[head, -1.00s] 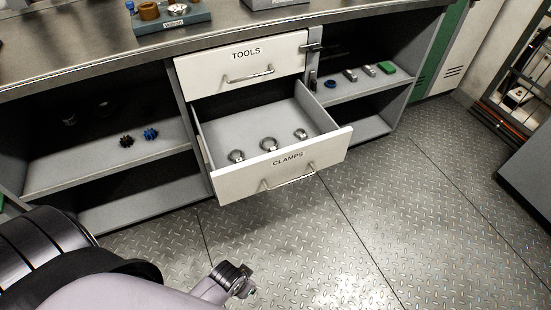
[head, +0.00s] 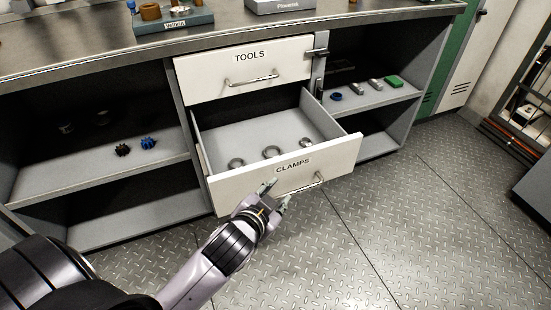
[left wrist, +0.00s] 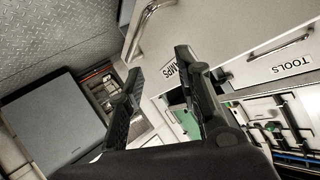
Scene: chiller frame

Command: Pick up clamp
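Three silver ring clamps lie in the open drawer labelled CLAMPS (head: 230,184): a left clamp (head: 236,163), a middle clamp (head: 271,152) and a right clamp (head: 305,143). My left gripper (head: 279,192) is in front of the drawer's front panel, near its handle (head: 300,187). Its two fingers are spread with nothing between them. In the left wrist view the open fingers (left wrist: 158,75) show beside the drawer front, and the clamps are not visible there. My right gripper is not in view.
The closed TOOLS drawer (head: 245,70) is directly above the open one. The left shelf (head: 90,172) holds dark and blue knobbed parts; the right shelf (head: 350,102) holds small parts and a green block (head: 394,80). The floor (head: 400,235) in front is clear.

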